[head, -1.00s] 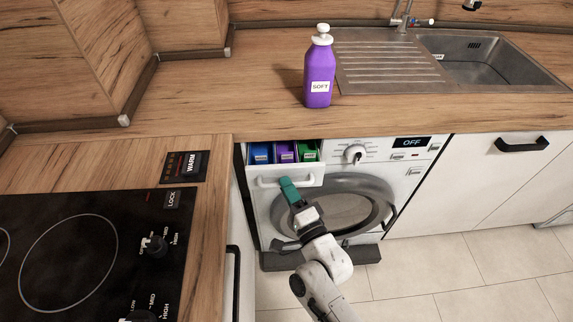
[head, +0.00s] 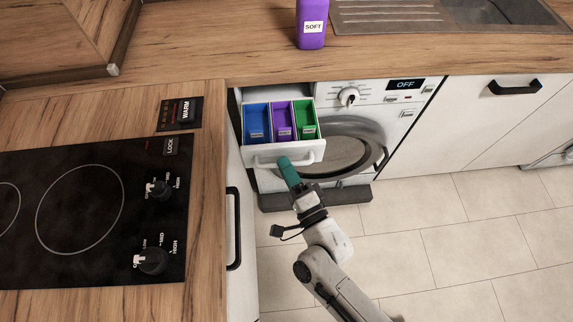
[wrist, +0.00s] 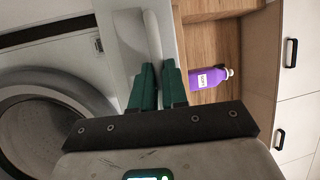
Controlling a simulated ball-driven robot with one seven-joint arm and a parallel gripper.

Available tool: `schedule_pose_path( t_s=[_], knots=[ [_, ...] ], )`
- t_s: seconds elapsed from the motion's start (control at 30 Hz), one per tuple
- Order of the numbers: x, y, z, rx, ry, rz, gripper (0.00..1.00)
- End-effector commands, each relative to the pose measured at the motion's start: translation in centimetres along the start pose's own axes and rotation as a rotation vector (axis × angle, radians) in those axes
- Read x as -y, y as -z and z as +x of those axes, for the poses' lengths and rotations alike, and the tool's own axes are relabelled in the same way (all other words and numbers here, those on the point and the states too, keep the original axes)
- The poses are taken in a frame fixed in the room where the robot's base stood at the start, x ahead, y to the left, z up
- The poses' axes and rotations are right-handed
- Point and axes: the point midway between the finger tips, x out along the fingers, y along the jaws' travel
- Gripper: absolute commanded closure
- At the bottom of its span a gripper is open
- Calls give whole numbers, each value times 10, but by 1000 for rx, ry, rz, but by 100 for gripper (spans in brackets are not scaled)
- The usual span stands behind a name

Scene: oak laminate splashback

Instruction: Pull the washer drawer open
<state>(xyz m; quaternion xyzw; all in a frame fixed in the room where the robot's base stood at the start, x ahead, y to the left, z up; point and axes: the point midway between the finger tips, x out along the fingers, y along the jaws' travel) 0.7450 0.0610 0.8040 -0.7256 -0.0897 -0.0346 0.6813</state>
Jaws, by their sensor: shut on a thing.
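The washer drawer (head: 261,155) stands pulled out from the top left of the washing machine (head: 352,105). Blue, purple and green compartments show inside it. Its white bar handle runs along the front, and in the wrist view the handle (wrist: 153,37) lies between the green fingers. My gripper (head: 286,163) is shut on the handle in front of the drawer. It also shows in the wrist view (wrist: 158,72), where the fingertips sit on either side of the bar. The exact contact is partly hidden by the fingers.
A purple SOFT bottle (head: 311,25) stands on the wooden counter above. The black hob (head: 80,215) with knobs is at left, and a black cupboard handle (head: 233,228) sticks out beside it. The round washer door (head: 345,150) is shut. Tiled floor at right is clear.

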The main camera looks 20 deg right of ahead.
Motion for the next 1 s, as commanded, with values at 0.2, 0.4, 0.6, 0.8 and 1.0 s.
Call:
schedule_pose_path(
  t_s=[0.2,0.4,0.6,0.8,1.0],
  knots=[
    [-1,0,0,0,-3,0,73],
    [-1,0,0,0,-2,0,62],
    [-1,0,-2,0,-2,0,62],
    [-3,0,-26,1,-5,1,62],
    [-4,0,-66,2,-6,0,62]
  ],
)
